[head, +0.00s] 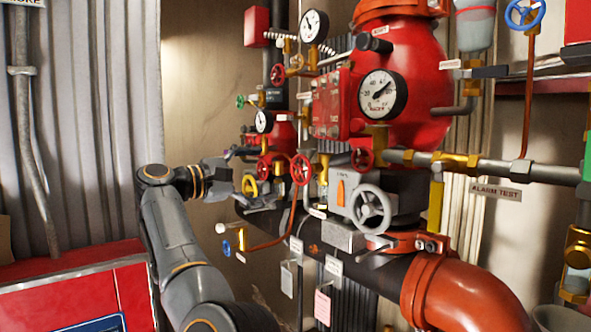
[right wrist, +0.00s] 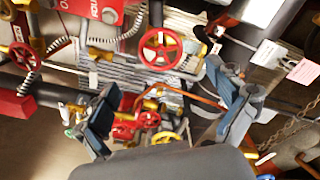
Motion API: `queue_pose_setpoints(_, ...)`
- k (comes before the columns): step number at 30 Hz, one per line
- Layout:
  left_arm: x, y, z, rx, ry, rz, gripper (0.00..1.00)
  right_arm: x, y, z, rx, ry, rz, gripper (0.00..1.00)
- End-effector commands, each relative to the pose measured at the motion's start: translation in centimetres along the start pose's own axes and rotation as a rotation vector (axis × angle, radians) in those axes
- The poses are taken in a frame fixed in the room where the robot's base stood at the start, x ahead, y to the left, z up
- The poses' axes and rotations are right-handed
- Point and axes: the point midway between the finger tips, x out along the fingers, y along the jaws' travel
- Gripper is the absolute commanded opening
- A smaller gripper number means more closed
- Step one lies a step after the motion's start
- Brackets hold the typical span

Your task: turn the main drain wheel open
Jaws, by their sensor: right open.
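Several handwheels sit on the red riser valve set, and I cannot tell from the labels which one is the main drain wheel. A red wheel (head: 301,169) on a copper-coloured pipe and a yellow wheel (head: 249,185) are nearest my right gripper (head: 222,172). The gripper is open and empty, left of these wheels and apart from them. In the right wrist view, its spread fingers (right wrist: 168,100) frame several red and yellow fittings, with a red wheel (right wrist: 161,48) beyond. A large grey wheel (head: 371,208) stands farther right. My left gripper is out of view.
Gauges (head: 382,95), an orange pipe (head: 460,295) and a long grey pipe (head: 480,166) crowd the right side. Hanging tags (head: 322,306) and a blue wheel (head: 227,248) are below. Bare wall lies above my right forearm.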

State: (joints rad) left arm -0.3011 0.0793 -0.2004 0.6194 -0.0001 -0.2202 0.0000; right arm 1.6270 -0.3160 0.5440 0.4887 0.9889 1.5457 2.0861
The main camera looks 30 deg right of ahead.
Motion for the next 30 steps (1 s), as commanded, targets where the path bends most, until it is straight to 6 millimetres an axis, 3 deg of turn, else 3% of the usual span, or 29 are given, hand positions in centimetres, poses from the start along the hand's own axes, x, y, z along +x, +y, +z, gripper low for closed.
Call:
queue_pose_setpoints(6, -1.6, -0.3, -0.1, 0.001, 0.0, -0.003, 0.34, 5.0, 0.2, 0.3, -0.002, -0.004, -0.002, 0.94)
queue_pose_setpoints(13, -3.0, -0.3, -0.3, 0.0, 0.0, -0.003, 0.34, 8.8, 0.2, 0.2, -0.004, -0.002, 0.0, 0.94)
queue_pose_setpoints(18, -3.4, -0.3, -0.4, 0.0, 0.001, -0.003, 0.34, 9.9, 0.1, 0.1, -0.003, -0.001, 0.002, 0.94)
queue_pose_setpoints(27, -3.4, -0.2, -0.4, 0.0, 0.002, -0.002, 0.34, 10.2, 0.0, 0.1, -0.003, -0.001, 0.002, 0.94)
queue_pose_setpoints(30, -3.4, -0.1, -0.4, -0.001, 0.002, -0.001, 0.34, 10.2, 0.1, 0.1, -0.003, -0.001, 0.002, 0.76)
